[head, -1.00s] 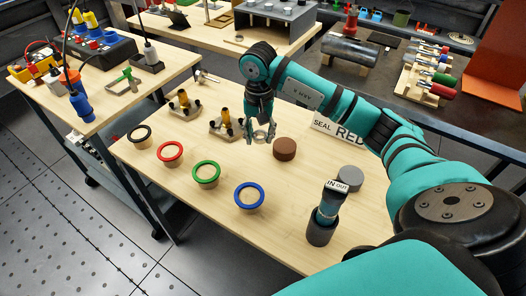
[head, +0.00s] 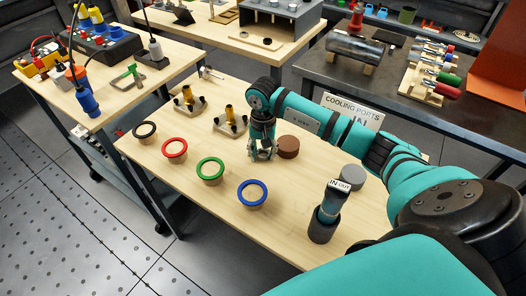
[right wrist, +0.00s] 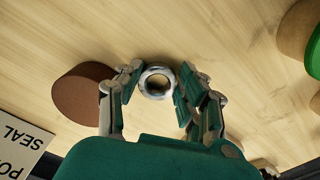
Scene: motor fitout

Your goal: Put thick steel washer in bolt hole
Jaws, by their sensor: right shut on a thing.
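The thick steel washer (right wrist: 156,83) is a shiny grey ring in the right wrist view, between the fingertips of my right gripper (right wrist: 153,85). The gripper is shut on it. In the head view my right gripper (head: 263,153) points down at the pale wooden table, left of a brown disc (head: 288,147). The washer is hard to make out there. I cannot tell whether it touches the tabletop. No bolt hole can be made out clearly. My left gripper is not in view.
Black, red, green and blue rings (head: 252,193) on round bases line the table's left side. Two brass-coloured fittings (head: 231,118) stand behind the gripper. A grey disc (head: 352,174) and a dark "IN OUT" part (head: 324,219) are at right. A "COOLING PORTS" sign (head: 352,109) stands behind my arm.

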